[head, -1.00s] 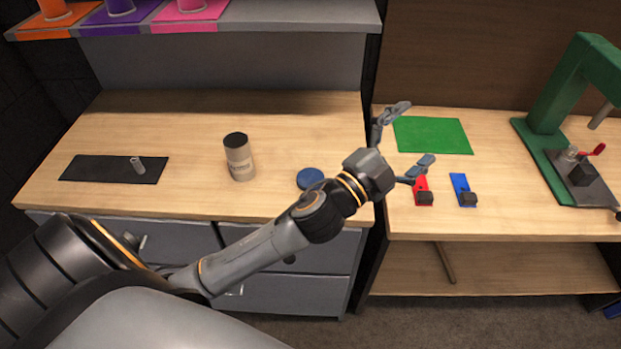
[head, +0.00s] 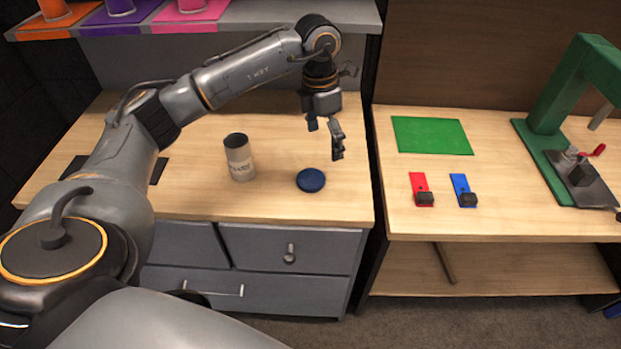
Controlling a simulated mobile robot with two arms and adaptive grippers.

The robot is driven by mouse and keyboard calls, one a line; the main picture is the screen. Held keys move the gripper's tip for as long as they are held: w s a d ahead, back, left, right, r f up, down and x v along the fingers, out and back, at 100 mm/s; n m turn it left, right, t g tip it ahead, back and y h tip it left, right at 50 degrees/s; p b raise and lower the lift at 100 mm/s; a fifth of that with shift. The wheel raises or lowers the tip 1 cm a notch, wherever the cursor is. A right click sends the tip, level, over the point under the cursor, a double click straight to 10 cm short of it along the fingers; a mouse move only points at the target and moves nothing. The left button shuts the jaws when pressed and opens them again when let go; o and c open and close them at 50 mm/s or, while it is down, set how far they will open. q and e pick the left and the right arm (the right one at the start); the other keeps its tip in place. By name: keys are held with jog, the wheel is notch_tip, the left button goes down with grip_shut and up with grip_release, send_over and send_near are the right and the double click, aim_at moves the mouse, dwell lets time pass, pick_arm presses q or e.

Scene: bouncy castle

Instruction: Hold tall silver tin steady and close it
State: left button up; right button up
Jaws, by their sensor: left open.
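The tall silver tin (head: 240,160) stands upright on the left wooden worktop, its top open and dark inside. A round dark blue lid (head: 311,180) lies flat on the worktop to the right of the tin, apart from it. My left gripper (head: 325,140) is open and empty. It points down above the worktop, to the right of the tin and just behind and above the blue lid. My right gripper is not in view.
A black mat (head: 80,168) lies at the left, partly hidden by my left arm. The right bench holds a green sheet (head: 432,135), a red piece (head: 421,188), a blue piece (head: 462,189) and a green press (head: 570,110). A grey shelf (head: 300,17) overhangs the back.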

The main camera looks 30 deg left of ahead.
pick_arm(q)
jog(key=a, duration=0.1)
jog(key=a+r+y, duration=0.1)
jog(key=shift+s+a, duration=0.15)
jog(key=shift+a, duration=0.2)
jog(key=p, duration=0.2)
send_over(313, 179)
notch_tip(313, 179, down, 9)
jog(key=shift+r, duration=0.1)
